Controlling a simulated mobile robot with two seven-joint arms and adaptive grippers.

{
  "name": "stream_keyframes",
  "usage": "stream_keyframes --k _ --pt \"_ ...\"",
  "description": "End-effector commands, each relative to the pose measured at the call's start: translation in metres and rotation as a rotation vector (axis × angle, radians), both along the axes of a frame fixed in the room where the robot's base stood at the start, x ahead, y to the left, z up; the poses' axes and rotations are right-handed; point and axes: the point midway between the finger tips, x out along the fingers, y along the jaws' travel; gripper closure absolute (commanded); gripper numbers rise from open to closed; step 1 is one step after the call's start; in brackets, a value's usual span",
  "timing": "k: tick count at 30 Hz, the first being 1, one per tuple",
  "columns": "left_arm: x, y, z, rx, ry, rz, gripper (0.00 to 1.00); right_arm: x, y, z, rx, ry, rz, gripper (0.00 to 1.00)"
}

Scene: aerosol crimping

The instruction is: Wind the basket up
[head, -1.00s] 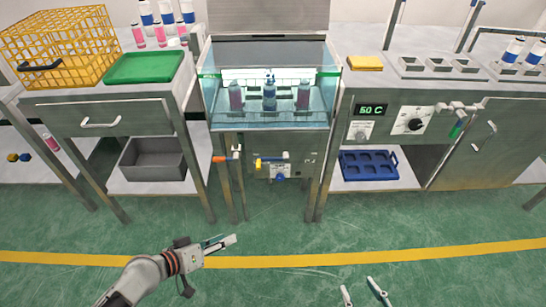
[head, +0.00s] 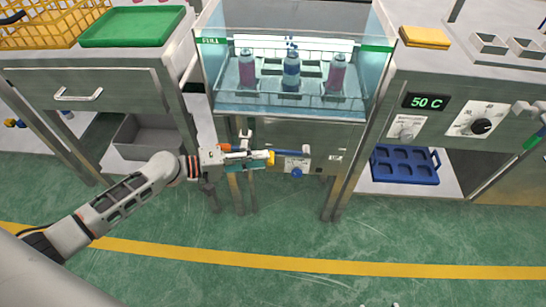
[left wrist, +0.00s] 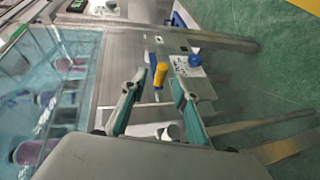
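The basket (head: 313,88) sits inside the glass-walled water tank (head: 225,75) with bottles standing in it. A crank with a yellow knob (head: 270,158) and a blue bar (head: 292,151) is on the tank's front panel; the knob also shows in the left wrist view (left wrist: 160,74). My left gripper (head: 252,160) is in front of this panel, at the crank. In the left wrist view its fingers (left wrist: 155,84) are open, with the yellow knob seen between their tips; contact cannot be told. Only the separated fingertips of my right gripper (head: 379,305) show at the bottom edge.
An orange handle (head: 225,148) and a blue knob (head: 297,172) are close to the crank. A cabinet with a green tray (head: 133,25) stands left, and a heater bench with a "50 C" display (head: 425,102) right. The green floor in front is clear.

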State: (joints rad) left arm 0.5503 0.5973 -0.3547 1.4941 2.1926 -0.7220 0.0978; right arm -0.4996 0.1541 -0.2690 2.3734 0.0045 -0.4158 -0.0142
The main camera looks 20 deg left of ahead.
Motion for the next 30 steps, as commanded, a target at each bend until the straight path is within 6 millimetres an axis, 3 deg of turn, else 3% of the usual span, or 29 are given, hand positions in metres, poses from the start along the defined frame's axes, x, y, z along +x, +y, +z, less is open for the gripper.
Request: stream_keyframes --k 9,20,23,24,30 --pt "0.024 -0.03 -0.011 0.0 0.001 0.001 0.71 0.001 0.002 0.001 0.007 -0.003 0.0 0.6" --pt "0.027 -0.034 -0.012 0.002 0.001 0.001 0.71 0.001 0.002 0.002 0.009 -0.004 0.0 0.6" --pt "0.027 -0.034 -0.012 0.002 0.001 0.001 0.97 0.001 0.002 0.002 0.01 -0.004 -0.001 0.6" --pt "0.027 -0.034 -0.012 0.002 0.001 0.001 1.0 0.001 0.002 0.002 0.01 -0.004 -0.001 0.6" --pt "0.027 -0.034 -0.011 0.003 0.001 0.001 1.0 0.002 0.002 0.003 0.009 -0.007 -0.001 0.6"
